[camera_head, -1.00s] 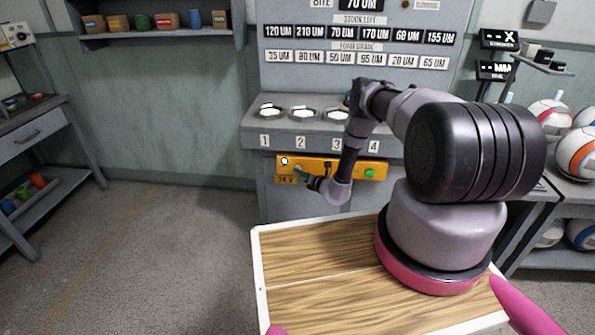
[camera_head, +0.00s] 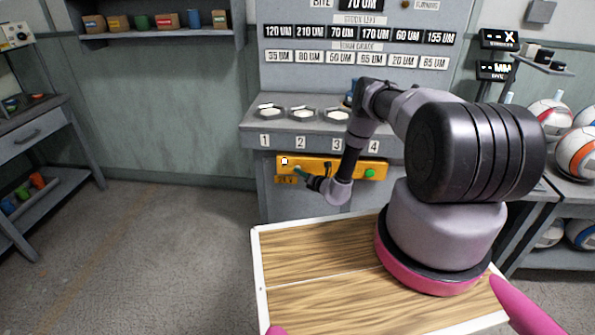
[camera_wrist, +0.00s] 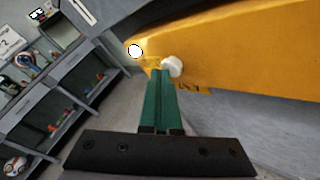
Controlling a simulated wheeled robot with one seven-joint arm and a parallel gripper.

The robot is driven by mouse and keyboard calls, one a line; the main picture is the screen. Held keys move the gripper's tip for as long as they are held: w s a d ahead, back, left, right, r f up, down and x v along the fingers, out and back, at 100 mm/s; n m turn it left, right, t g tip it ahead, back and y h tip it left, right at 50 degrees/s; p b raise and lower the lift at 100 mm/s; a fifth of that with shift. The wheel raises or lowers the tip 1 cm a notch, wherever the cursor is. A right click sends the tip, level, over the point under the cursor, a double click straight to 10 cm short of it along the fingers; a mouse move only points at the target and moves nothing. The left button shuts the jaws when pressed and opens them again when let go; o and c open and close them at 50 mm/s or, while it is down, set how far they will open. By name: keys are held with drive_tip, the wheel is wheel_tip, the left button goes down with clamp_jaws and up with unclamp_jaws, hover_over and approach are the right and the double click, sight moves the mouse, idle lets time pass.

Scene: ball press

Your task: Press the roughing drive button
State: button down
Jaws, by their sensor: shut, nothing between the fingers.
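The orange control panel (camera_head: 330,165) is on the front of the grey machine, below the numbered stations. It has a white round light or button (camera_head: 285,161) at its left end and a green button (camera_head: 369,173) at its right. No readable label shows which is the roughing drive button. My gripper (camera_head: 298,169) is shut and empty at the panel's left part. In the wrist view its green fingertips (camera_wrist: 160,74) are beside a pale round knob (camera_wrist: 172,66) on the panel's edge; I cannot tell whether they touch. The white round light (camera_wrist: 135,51) is just beyond.
Above the panel is a ledge (camera_head: 318,141) with numbered round stations. Shelves with balls (camera_head: 577,150) stand at the right, and a workbench (camera_head: 35,130) at the left. The floor at left is clear.

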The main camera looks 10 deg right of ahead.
drive_tip(key=s+a, duration=0.2)
drive_tip(key=s, duration=0.3)
drive_tip(key=shift+s, duration=0.35)
